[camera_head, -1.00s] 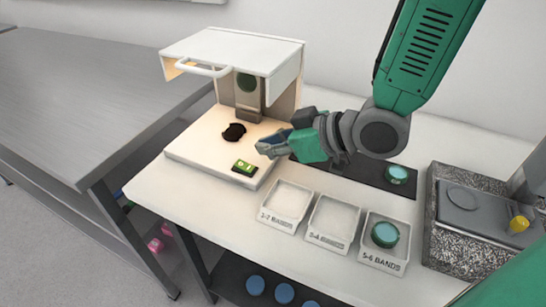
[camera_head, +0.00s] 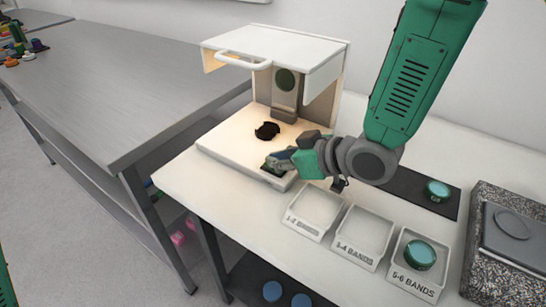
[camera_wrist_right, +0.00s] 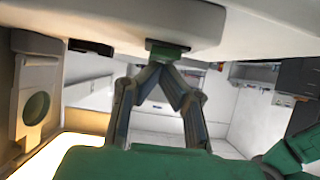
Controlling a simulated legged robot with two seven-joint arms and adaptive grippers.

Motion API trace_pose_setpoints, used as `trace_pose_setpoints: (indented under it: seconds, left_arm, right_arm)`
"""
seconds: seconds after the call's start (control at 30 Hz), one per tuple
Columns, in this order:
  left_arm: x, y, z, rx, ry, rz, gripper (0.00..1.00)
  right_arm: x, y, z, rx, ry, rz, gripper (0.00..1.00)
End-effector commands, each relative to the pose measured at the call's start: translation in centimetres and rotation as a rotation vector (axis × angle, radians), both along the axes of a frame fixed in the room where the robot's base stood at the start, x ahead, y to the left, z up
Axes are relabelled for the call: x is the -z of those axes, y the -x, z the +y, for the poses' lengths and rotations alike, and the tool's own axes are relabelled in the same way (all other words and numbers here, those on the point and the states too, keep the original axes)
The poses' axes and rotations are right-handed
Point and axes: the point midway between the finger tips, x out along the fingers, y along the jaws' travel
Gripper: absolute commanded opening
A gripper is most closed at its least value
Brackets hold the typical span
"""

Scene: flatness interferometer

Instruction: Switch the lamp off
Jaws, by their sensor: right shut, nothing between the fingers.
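The white interferometer box (camera_head: 275,45) has a hood, a handle and a pale base (camera_head: 222,142). A warm glow lights its inside, so the lamp looks on. In the right wrist view a dark green switch block (camera_wrist_right: 167,50) sits on the white edge, just past my fingertips. My right gripper (camera_head: 272,164) is at the base's front right corner and mostly hides the switch in the head view. Its fingers are shut and empty, tips together in the wrist view (camera_wrist_right: 163,66). I cannot tell whether they touch the switch. My left gripper is not in view.
A black crumpled-looking item (camera_head: 267,130) lies on the lit base. Three labelled trays (camera_head: 362,238) stand in front, the right one holding a teal disc (camera_head: 420,255). Another disc (camera_head: 437,190) rests on a dark mat. A granite block (camera_head: 482,270) stands at right.

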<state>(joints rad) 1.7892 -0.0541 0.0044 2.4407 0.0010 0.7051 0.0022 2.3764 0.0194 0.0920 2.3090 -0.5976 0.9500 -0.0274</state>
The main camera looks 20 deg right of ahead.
Motion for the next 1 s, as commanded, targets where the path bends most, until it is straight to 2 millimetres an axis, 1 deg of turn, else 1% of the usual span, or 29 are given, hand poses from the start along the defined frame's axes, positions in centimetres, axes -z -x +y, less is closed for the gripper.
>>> trace_pose_setpoints:
  seconds: [0.07,0.17,0.43,0.8,1.0]
  left_arm:
    - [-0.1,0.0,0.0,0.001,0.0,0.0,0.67]
    - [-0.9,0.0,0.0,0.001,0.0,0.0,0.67]
    - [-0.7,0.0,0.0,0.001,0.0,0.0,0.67]
    - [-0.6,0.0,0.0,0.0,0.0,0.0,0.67]
    - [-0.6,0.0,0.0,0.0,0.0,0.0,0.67]
  right_arm:
    - [0.0,0.0,0.1,0.001,0.003,0.003,0.0]
    - [-0.1,-0.1,0.3,0.001,0.021,0.022,0.0]
    - [0.3,-0.1,0.4,0.001,0.024,0.027,0.0]
    - [0.6,1.1,-0.7,0.0,0.022,0.03,0.0]
    - [0.8,1.3,-0.9,0.003,0.025,0.033,0.0]
